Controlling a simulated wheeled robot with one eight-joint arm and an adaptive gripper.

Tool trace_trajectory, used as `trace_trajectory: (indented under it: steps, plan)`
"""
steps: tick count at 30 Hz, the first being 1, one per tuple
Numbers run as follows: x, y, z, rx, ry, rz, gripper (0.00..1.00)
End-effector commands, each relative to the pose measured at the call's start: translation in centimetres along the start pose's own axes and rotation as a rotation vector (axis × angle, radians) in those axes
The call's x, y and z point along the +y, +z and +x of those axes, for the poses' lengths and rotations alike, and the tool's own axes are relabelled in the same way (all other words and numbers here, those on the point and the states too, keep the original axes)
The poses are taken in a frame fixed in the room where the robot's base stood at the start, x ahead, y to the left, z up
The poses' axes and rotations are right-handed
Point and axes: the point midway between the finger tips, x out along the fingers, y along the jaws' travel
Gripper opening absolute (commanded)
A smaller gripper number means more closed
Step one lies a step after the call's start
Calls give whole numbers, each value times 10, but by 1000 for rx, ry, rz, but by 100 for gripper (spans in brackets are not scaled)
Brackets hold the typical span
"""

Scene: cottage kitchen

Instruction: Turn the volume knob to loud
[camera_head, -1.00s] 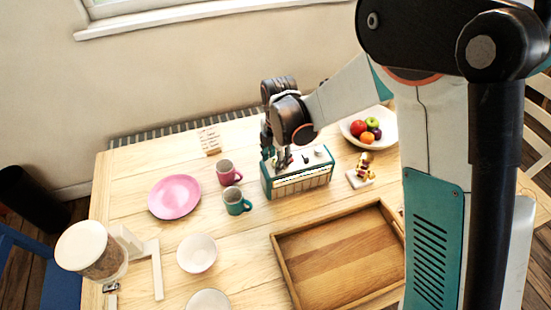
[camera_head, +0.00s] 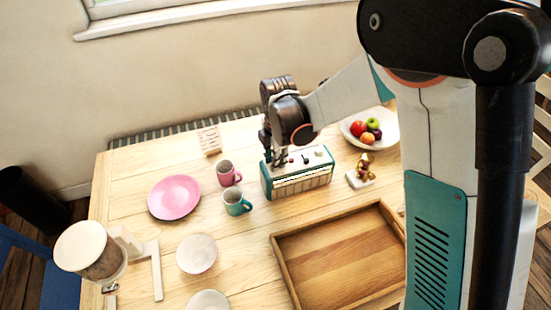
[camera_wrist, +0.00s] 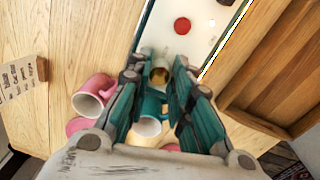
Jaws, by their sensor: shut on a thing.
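The radio (camera_head: 300,180) is a teal box with a white top and a pale front, standing on the wooden table. In the wrist view its white top (camera_wrist: 205,40) carries a red button (camera_wrist: 182,25) and a brass-coloured knob (camera_wrist: 160,76). My gripper (camera_wrist: 160,68) points down at the left end of the radio's top and is shut on the brass knob, one finger on each side. In the head view my gripper (camera_head: 279,160) hides this knob. I cannot read any loudness marking or the knob's setting.
A pink mug (camera_head: 227,173) and a teal mug (camera_head: 236,203) stand close left of the radio. A wooden tray (camera_head: 283,262) lies in front. A fruit bowl (camera_head: 390,138) and a small figurine (camera_head: 361,176) are to the right.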

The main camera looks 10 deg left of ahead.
Motion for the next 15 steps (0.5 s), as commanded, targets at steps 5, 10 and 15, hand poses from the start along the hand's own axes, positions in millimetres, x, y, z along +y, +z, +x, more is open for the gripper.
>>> trace_trajectory:
  steps: [5, 10, 15]
  plan:
    - [0, 0, 1, -9, 1, 154, 0]
    - [0, -1, 1, -17, 1, 316, 0]
    - [0, -1, 1, -25, 1, 477, 0]
